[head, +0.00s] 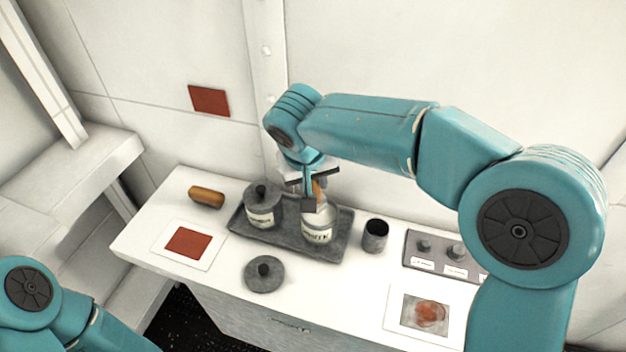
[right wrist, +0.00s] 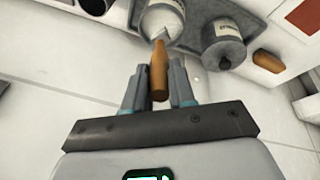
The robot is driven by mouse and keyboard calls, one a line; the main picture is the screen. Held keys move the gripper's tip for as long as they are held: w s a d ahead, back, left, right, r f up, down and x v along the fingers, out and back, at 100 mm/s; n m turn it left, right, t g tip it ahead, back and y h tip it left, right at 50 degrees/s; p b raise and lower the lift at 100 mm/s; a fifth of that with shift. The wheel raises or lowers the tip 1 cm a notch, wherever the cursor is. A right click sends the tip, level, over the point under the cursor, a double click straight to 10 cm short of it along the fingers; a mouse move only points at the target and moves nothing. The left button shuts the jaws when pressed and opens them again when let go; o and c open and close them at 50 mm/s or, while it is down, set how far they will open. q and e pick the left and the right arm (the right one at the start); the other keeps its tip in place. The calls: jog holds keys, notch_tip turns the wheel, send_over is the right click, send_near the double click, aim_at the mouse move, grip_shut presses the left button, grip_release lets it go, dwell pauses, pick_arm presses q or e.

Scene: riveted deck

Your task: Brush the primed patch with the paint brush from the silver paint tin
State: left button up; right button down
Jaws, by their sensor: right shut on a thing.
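My right gripper (head: 309,196) is shut on the wooden handle of the paint brush (right wrist: 159,62), above an open tin (head: 317,234) with pale contents. The brush's pale tip is at the mouth of this tin in the right wrist view (right wrist: 162,17); I cannot tell whether it touches the paint. A second tin (head: 262,210), with its lid on, stands to its left. The labels are too small to read surely. A red-brown square (head: 209,100) is on the wall, and another (head: 188,242) is on a white sheet. I cannot tell which is the primed patch. My left gripper is out of view.
Both tins stand in a grey tray (head: 278,240). A loose lid (head: 264,274) lies in front. A dark cup (head: 375,236), a grey box with knobs (head: 440,252) and a sheet with an orange-stained patch (head: 425,314) are right. A brown cylinder (head: 206,197) lies left.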

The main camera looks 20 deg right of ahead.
notch_tip(320, 180, up, 3)
jog(key=shift+s+r+p, duration=0.1)
jog(key=shift+p, duration=0.7)
notch_tip(320, 180, up, 2)
jog(key=shift+p, duration=0.75)
jog(key=shift+r, duration=0.35)
jog(key=shift+f, duration=0.15)
